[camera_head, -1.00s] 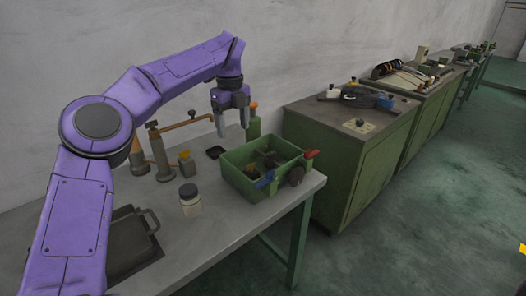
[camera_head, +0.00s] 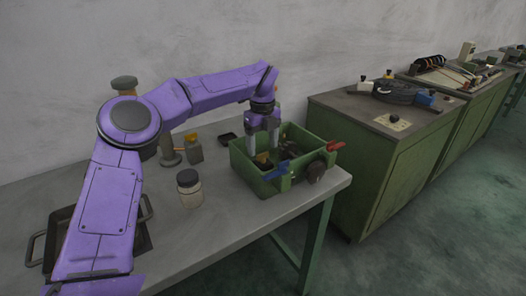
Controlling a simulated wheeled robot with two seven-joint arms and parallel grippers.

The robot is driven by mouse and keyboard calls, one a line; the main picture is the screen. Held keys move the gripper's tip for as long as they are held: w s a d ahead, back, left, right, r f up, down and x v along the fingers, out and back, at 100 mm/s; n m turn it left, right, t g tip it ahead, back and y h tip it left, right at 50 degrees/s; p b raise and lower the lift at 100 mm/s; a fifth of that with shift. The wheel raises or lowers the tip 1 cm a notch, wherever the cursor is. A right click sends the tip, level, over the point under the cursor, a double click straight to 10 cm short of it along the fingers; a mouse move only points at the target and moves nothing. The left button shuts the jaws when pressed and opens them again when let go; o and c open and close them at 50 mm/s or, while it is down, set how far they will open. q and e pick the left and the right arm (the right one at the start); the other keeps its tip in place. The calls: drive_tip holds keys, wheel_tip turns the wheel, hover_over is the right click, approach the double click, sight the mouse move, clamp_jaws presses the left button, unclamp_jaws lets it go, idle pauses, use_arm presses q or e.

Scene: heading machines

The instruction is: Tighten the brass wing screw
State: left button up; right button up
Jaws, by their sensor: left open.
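My left gripper (camera_head: 262,145) is open and points down into the green bin (camera_head: 243,172), its fingertips at about rim height or just inside. A small yellow-brass piece (camera_head: 262,158) shows near the fingertips; I cannot tell whether it is the brass wing screw or whether the fingers touch it. The bin also holds dark parts, and blue and red handles show at its rim. A brass-coloured post with a dark round top (camera_head: 124,84) stands behind my arm, which hides most of it. My right gripper is not in view.
A lidded jar (camera_head: 189,190) stands left of the bin on the grey table (camera_head: 225,225). A small dark dish (camera_head: 228,139) lies behind. A dark tray (camera_head: 62,226) is partly hidden by my arm. Green cabinets (camera_head: 375,175) stand to the right, past a gap.

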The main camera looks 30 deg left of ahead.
sight(263, 158)
use_arm(q)
drive_tip(key=shift+f, duration=1.25)
drive_tip(key=c, duration=1.1)
drive_tip(key=shift+o, duration=0.2)
